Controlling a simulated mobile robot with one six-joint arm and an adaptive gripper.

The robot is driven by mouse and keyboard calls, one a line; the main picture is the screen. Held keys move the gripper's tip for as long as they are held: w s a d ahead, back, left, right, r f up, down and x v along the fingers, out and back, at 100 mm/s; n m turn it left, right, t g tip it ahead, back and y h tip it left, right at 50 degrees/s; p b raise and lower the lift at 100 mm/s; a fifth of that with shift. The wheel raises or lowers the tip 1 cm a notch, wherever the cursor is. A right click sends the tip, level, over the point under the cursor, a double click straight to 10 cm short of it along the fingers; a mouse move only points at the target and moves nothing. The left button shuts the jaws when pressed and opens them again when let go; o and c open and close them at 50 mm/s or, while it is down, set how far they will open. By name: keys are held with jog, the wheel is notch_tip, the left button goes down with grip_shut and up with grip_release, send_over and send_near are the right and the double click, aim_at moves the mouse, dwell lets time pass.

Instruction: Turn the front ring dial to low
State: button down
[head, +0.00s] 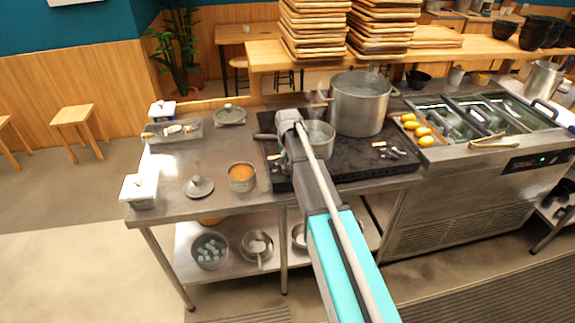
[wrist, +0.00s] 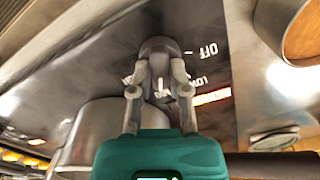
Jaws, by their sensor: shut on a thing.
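The front ring dial (wrist: 158,46) is a dark grey rounded knob on the stove's dark panel in the wrist view. My gripper (wrist: 160,68) is shut on the dial, with one finger on each side of it. White OFF lettering (wrist: 208,50) is right of the dial, and LOW lettering (wrist: 204,81) is partly visible below it. An orange-white bar glows under LOW. The dial's pointer is hidden, so I cannot tell its setting. In the head view my arm reaches over the black stove (head: 350,165) and hides the dial and fingertips.
A small saucepan (head: 319,138) sits close to my arm, with a large stockpot (head: 360,104) behind it. A bowl of orange food (head: 241,177) and a lid (head: 199,187) stand left on the steel table (head: 170,180). Several yellow items lie by the fryer at right.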

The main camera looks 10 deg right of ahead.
jog(key=shift+n, duration=0.3)
jog(key=n, duration=0.4)
jog(key=shift+n, duration=2.2)
jog(key=c, duration=0.6)
grip_release()
jog(key=shift+m, duration=0.4)
